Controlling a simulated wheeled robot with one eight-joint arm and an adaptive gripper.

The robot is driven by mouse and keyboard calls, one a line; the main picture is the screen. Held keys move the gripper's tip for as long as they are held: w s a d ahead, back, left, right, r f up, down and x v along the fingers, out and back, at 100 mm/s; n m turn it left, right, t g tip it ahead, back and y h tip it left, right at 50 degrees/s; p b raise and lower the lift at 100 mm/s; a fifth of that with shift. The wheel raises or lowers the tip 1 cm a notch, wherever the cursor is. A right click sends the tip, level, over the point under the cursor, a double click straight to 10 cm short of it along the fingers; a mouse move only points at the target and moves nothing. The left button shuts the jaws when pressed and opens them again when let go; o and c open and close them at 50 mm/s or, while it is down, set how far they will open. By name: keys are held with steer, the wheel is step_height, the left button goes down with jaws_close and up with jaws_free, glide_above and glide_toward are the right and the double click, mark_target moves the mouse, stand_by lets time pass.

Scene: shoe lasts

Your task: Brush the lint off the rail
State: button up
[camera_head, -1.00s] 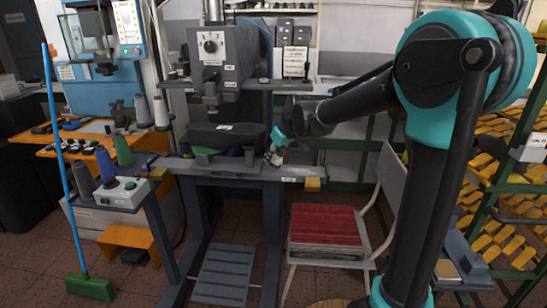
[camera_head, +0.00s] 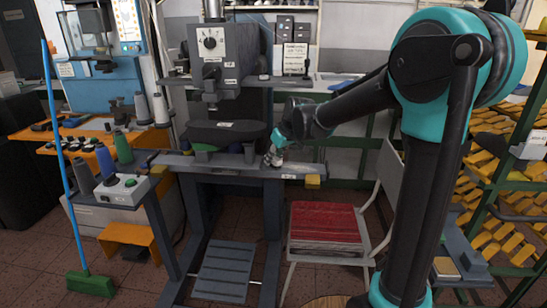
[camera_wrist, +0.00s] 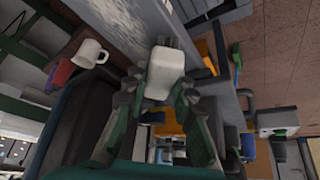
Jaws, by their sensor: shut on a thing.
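The grey rail (camera_head: 240,168) runs along the front of the workbench. My gripper (camera_head: 272,160) hangs low over its right part, small and partly dark in the head view. In the wrist view my gripper (camera_wrist: 168,98) is shut on a pale, rounded block (camera_wrist: 166,68), which looks like the brush. It is held over or against the long grey surface of the rail (camera_wrist: 205,75). I cannot tell whether it touches. A whitish speckled patch (camera_wrist: 148,18) on the grey surface may be lint. The brush's underside is hidden.
A grey press (camera_head: 222,70) stands behind the rail, with a dark pad below it. A white mug (camera_wrist: 89,53) shows in the wrist view. A chair with a red seat (camera_head: 325,221) stands below right.

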steer(key=shift+f, duration=0.1)
steer(key=shift+d, duration=1.7)
steer(key=shift+s+d+f, duration=0.1)
steer(key=shift+s+d, duration=0.05)
steer(key=shift+d, duration=3.2)
steer(key=shift+s+d, duration=0.15)
steer(key=shift+d, duration=3.2)
steer(key=shift+a, duration=0.1)
jaws_close()
